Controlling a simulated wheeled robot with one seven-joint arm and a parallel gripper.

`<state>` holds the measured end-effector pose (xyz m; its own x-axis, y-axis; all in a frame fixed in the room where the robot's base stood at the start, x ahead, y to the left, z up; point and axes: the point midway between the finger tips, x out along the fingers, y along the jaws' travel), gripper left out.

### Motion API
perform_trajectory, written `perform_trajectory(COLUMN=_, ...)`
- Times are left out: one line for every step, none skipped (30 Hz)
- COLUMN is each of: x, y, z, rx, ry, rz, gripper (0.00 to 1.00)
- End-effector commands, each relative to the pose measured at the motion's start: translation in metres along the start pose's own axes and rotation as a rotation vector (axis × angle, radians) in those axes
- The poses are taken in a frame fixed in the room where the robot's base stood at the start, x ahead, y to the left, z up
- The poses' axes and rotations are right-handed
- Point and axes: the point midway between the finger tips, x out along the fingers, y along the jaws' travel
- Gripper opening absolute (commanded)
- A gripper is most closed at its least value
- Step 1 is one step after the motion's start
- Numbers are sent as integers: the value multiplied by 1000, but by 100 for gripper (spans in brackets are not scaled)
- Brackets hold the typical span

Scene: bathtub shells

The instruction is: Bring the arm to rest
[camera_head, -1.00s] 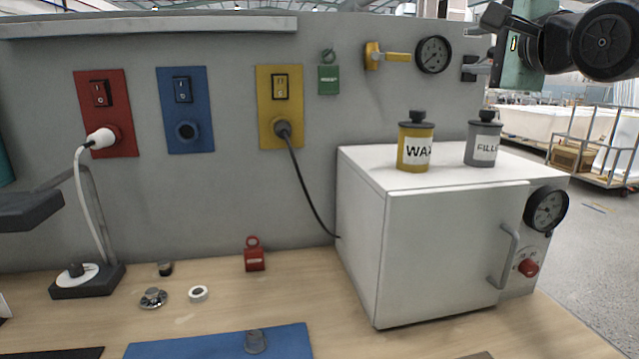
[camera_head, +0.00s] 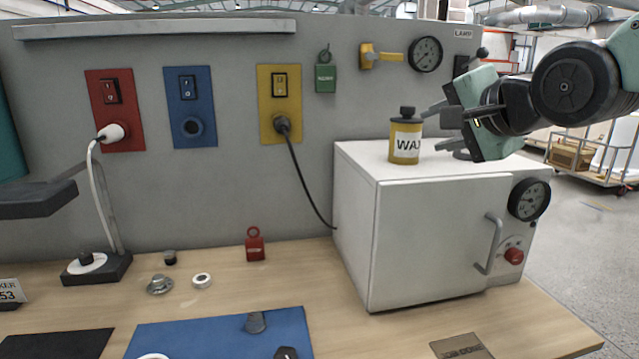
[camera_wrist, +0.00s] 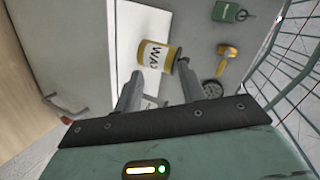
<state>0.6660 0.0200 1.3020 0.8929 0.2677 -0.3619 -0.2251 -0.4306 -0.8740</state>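My gripper (camera_head: 430,125) is at the upper right in the head view, in front of the area above the white cabinet. Its two fingers are apart, with nothing between them. In the wrist view my gripper (camera_wrist: 160,76) also shows open, with the yellow wax can (camera_wrist: 158,55) beyond the fingertips. In the head view the wax can (camera_head: 405,138) stands upright on the white cabinet (camera_head: 440,240), just left of the fingers. The grey filler can is mostly hidden behind my gripper.
A gauge (camera_head: 425,54) and yellow valve (camera_head: 380,56) are on the wall behind. The cabinet's handle (camera_head: 489,243) and red knob (camera_head: 514,256) face the front. A blue mat (camera_head: 200,335) lies on the bench (camera_head: 210,300). Open floor (camera_head: 585,235) shows at right.

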Motion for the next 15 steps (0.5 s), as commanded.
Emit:
perform_trajectory(x=2, y=14, z=17, rx=-62, ry=-38, rz=48, gripper=40)
perform_trajectory(x=2, y=22, z=27, rx=-103, ry=-62, rz=77, gripper=40)
perform_trajectory(x=1, y=36, z=42, rx=-167, ry=-102, rz=120, gripper=40)
perform_trajectory(x=0, y=46, z=54, rx=-220, ry=-134, rz=153, gripper=40)
perform_trajectory(x=-1, y=59, z=67, rx=-281, ry=-175, rz=190, gripper=40)
perform_trajectory(x=-6, y=77, z=86, rx=-370, ry=-237, rz=240, gripper=40)
perform_trajectory(x=-10, y=92, z=101, rx=-443, ry=-291, rz=278, gripper=40)
perform_trajectory(x=-16, y=107, z=116, rx=-520, ry=-349, rz=314, gripper=40)
perform_trajectory(x=-26, y=128, z=135, rx=-625, ry=-434, rz=358, gripper=40)
perform_trajectory(x=-34, y=143, z=148, rx=-703, ry=-500, rz=387, gripper=40)
perform_trajectory(x=-44, y=158, z=161, rx=-779, ry=-568, rz=413, gripper=40)
perform_trajectory(x=-57, y=176, z=175, rx=-877, ry=-660, rz=442, gripper=40)
perform_trajectory(x=-68, y=189, z=185, rx=-947, ry=-728, rz=457, gripper=40)
perform_trajectory(x=-78, y=201, z=193, rx=-1012, ry=-794, rz=470, gripper=40)
perform_trajectory(x=-92, y=215, z=202, rx=-1089, ry=-878, rz=482, gripper=40)
